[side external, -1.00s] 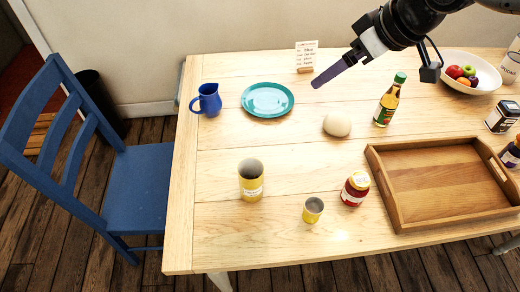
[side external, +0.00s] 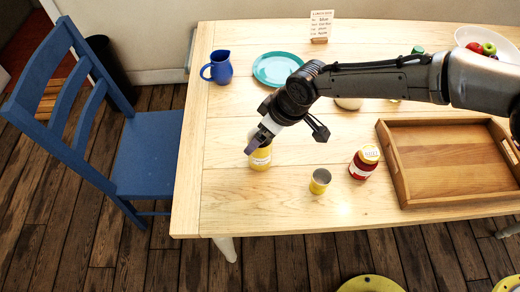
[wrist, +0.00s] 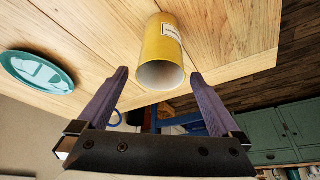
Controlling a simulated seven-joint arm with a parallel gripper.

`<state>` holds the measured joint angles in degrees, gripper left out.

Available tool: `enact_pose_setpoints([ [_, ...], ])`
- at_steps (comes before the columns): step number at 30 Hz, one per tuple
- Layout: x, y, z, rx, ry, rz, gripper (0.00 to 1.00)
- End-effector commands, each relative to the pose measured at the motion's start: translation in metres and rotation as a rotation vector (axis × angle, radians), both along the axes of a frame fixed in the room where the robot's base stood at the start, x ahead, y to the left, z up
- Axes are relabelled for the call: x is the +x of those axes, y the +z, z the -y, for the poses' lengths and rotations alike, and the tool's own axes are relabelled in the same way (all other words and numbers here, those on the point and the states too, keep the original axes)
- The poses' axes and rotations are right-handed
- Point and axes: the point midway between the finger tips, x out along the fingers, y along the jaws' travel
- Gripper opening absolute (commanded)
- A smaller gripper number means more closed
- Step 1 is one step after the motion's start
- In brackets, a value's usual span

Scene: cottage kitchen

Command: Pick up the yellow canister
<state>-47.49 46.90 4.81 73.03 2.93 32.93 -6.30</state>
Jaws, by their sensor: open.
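The yellow canister (side external: 261,160) stands upright on the table's near left part, its top partly hidden by my gripper (side external: 254,145). In the wrist view the canister (wrist: 163,42) has an open grey mouth and a pale label. It lies ahead of and between the two spread fingers of my gripper (wrist: 160,76), with a gap showing on each side. My gripper is open and holds nothing. A smaller yellow cup (side external: 320,181) stands to the right of the canister.
A red jar (side external: 363,163) and a wooden tray (side external: 392,170) are to the right. A blue pitcher (side external: 218,68) and teal plate (side external: 262,72) are behind. A card (side external: 321,24) stands at the back. My arm covers most of the round beige object and the bottle. The table's front left is clear.

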Motion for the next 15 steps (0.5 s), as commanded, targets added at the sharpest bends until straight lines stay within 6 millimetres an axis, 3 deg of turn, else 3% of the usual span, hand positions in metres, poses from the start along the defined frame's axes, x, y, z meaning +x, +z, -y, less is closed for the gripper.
enact_pose_setpoints([
  [5, 0.002, -0.01, -0.003, 0.001, 0.0, 0.001, 1.0],
  [15, 0.011, -0.05, -0.015, 0.002, 0.0, 0.001, 1.0],
])
